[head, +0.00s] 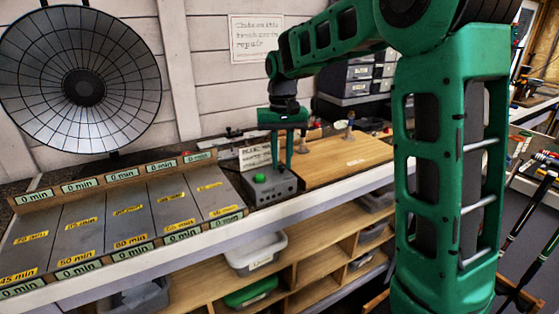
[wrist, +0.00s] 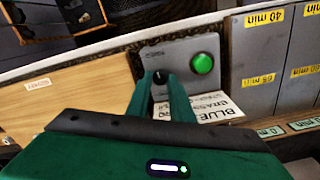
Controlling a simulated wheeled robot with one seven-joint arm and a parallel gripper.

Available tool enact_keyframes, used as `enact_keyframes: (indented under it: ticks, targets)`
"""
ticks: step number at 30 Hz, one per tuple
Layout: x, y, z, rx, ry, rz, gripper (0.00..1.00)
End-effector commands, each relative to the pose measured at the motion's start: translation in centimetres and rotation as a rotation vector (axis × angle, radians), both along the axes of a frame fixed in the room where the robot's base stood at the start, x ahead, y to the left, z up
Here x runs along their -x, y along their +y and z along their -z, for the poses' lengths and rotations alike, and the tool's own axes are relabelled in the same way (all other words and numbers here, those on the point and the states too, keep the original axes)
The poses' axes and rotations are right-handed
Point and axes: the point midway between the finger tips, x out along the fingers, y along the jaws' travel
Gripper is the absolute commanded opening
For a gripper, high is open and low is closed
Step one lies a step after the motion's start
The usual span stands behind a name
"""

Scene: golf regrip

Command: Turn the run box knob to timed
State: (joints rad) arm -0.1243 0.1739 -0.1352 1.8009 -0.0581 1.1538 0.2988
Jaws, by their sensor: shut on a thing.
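In the wrist view the box (wrist: 185,52) shows the green button (wrist: 203,63) and a small dark knob (wrist: 159,77). My gripper (head: 288,168) reaches down over the box, right of the button in the head view. In the wrist view my gripper (wrist: 163,80) has its fingertips close together at the knob, shut on it. The fingers partly hide the knob, and its setting cannot be read.
Left of the box is a sloped rack (head: 105,222) with minute labels. Right of it is a wooden board (head: 340,160) with small fittings. A printed card (head: 256,156) stands behind the box. A round gridded dish (head: 82,88) stands at the back left.

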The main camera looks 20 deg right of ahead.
Motion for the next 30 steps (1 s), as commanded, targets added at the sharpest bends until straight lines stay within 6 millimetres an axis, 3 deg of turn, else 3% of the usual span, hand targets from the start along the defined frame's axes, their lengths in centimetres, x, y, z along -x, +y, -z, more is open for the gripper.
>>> enact_keyframes:
  ticks: [15, 30]
  targets:
    - [-0.05, 0.03, -0.12, 0.0, -0.002, 0.351, 0.0]
    - [0.02, 0.2, 0.01, 0.0, 0.001, 0.421, 0.0]
